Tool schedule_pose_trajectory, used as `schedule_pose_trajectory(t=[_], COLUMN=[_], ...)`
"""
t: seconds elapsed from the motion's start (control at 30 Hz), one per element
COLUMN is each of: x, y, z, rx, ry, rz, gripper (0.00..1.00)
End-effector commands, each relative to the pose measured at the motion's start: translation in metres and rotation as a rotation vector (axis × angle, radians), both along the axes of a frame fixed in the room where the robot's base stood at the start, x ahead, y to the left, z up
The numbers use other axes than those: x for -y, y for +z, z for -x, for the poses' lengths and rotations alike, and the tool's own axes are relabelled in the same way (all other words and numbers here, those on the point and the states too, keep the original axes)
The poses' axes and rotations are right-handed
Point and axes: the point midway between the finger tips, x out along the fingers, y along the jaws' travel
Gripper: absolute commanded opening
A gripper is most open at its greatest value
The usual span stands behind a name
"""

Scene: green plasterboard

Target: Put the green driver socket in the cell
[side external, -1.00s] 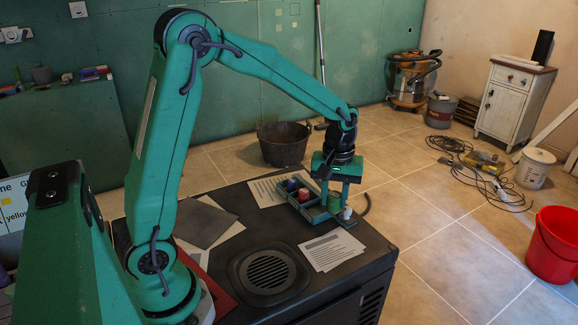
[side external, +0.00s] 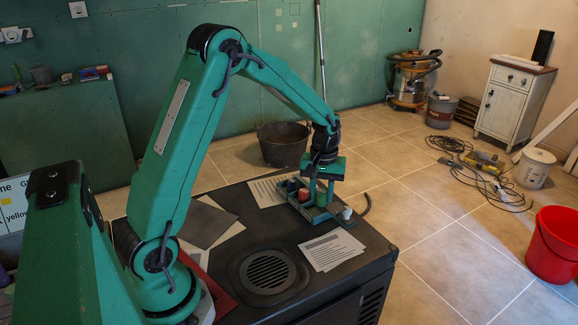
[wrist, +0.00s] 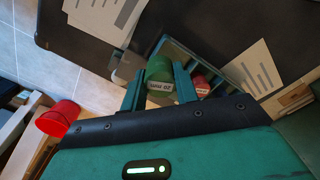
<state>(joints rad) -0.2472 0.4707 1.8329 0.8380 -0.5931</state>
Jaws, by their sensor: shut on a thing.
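The green driver socket (side external: 321,198) is between the fingers of my gripper (side external: 320,192), which is shut on it. In the wrist view the green socket (wrist: 158,72) shows a white "20 mm" label between the two fingers (wrist: 159,88). A green tray with cells (side external: 314,216) lies under and beside the gripper on the dark top. A red socket (side external: 303,194) and a blue socket (side external: 291,185) stand in the tray's cells. The red socket (wrist: 201,85) also shows beside the right finger in the wrist view. The socket's lower end and the cell floors are hidden.
A small whitish object (side external: 346,213) stands right of the gripper at the tray's end. Printed sheets (side external: 328,252) lie in front of and behind the tray. A round vent (side external: 268,270) is at the front. The dark top's right edge is close to the tray.

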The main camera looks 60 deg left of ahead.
Motion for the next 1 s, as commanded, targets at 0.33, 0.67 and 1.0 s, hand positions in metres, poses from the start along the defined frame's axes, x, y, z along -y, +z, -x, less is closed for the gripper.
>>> schedule_pose_trajectory(t=[0.33,0.67,1.0], x=[-0.026,-0.026,-0.026], y=[-0.016,-0.031,-0.056], z=[-0.006,-0.006,-0.006], rx=[0.0,-0.002,0.0], ry=[0.0,0.0,0.0], rz=[0.0,0.001,0.0], gripper=[0.07,0.07,0.07])
